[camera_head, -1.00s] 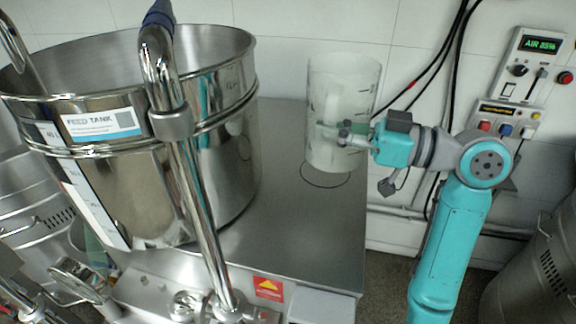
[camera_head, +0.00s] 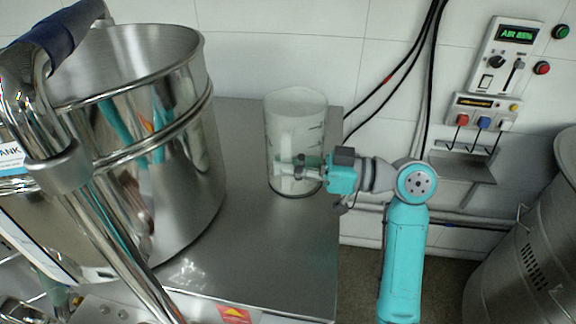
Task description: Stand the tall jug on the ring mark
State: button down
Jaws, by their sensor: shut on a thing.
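The tall jug (camera_head: 296,125) is a clear, frosted cylinder with dark graduation marks. It is upright on or just above the steel table top (camera_head: 255,245), between the feed tank and the wall. My gripper (camera_head: 300,172) is shut on the jug's handle side, low on the body facing the camera. A dark curved line of the ring mark (camera_head: 292,196) shows at the jug's base. The rest of the ring is hidden by the jug, so I cannot tell how well the two are centred.
The steel feed tank (camera_head: 160,190) stands left of the jug, with a thick bent pipe (camera_head: 95,220) in front. Black cables (camera_head: 400,75) hang on the tiled wall behind. A control panel (camera_head: 508,55) and a small shelf (camera_head: 465,165) are at right. The table front is clear.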

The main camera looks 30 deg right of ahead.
jog(key=shift+f, duration=0.4)
jog(key=c, duration=1.3)
grip_release()
jog(key=shift+o, duration=0.2)
jog(key=shift+r, duration=0.15)
jog(key=shift+s+d, duration=0.15)
jog(key=shift+d, duration=0.05)
jog(key=v, duration=1.1)
jog(key=shift+s, duration=0.15)
jog(key=shift+d, duration=0.25)
